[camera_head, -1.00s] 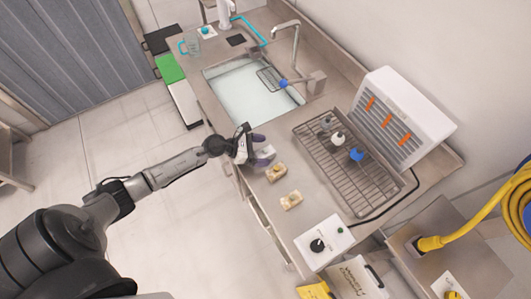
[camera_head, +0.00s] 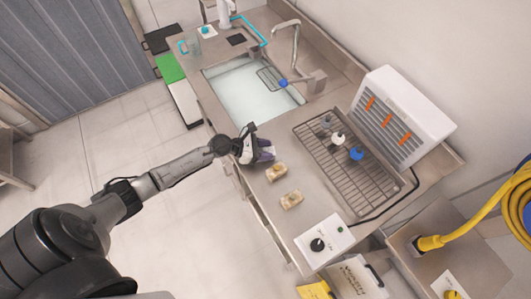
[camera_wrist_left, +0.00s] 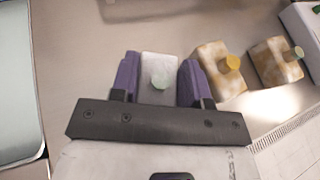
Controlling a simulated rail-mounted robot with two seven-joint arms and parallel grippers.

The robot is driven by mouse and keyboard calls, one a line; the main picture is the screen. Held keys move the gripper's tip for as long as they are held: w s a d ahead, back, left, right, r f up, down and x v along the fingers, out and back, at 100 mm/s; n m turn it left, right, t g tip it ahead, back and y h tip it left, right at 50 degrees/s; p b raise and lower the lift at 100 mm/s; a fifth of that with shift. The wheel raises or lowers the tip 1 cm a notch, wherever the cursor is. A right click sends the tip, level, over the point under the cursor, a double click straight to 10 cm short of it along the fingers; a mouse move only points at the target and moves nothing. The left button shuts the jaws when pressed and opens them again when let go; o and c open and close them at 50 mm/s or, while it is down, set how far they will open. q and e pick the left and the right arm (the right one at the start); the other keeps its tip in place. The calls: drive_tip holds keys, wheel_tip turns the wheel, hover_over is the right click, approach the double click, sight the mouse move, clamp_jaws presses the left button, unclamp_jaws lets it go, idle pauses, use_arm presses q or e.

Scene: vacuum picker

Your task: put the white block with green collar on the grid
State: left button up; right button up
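In the head view my left gripper (camera_head: 262,150) is at the counter's front edge and hides most of the block. The grid, a wire rack (camera_head: 346,178), lies to the right on the counter. My right gripper is not in view.
Two stained blocks with yellowish and greenish collars (camera_head: 276,172) (camera_head: 291,200) stand right of the gripper. A switch box (camera_head: 324,242) sits in front. The rack's near part is clear.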

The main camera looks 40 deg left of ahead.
use_arm(q)
drive_tip(key=c, duration=0.5)
drive_tip(key=shift+o, duration=0.2)
